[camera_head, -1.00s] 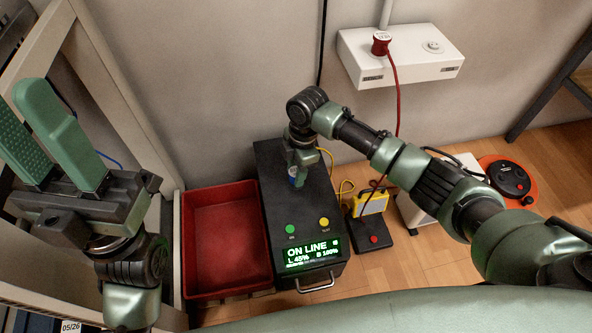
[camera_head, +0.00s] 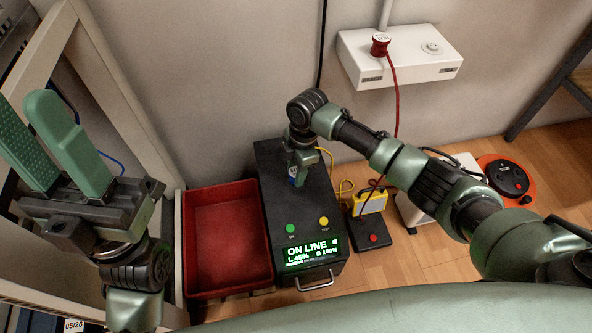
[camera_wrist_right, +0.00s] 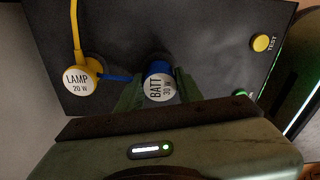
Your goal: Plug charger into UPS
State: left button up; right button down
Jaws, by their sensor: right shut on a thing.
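The UPS (camera_head: 266,205) is a dark box on the floor with a lit ON LINE display (camera_head: 312,250). My right gripper (camera_head: 297,179) is over its top, shut on the blue charger. In the right wrist view, the charger (camera_wrist_right: 159,86) has a white face marked BATT 30 W and sits between the green fingertips. A dark round socket area shows just behind it; its prongs are hidden, so I cannot tell how deep it sits. A yellow LAMP 20 W plug (camera_wrist_right: 80,79) sits in the top beside it. My left gripper (camera_head: 48,145) is open and empty, away at the left.
A red bin (camera_head: 228,240) stands against the UPS's left side. A yellow work lamp (camera_head: 371,203) is on the right. A white wall outlet box (camera_head: 385,72) holds a red plug (camera_head: 380,44). An orange cable reel (camera_head: 510,178) lies at far right.

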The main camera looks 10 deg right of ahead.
jog(key=shift+f, duration=0.45)
jog(key=c, duration=0.9)
grip_release()
jog(key=shift+o, duration=0.2)
jog(key=r+p, duration=0.1)
jog(key=r, duration=0.1)
jog(key=r+p, duration=0.1)
jog(key=r, duration=0.2)
jog(key=d+r+p, duration=0.1)
jog(key=r, duration=0.1)
jog(key=shift+w+r+p, duration=0.1)
jog(key=shift+r+p, duration=0.25)
jog(key=shift+p, duration=0.05)
jog(key=shift+f, duration=0.1)
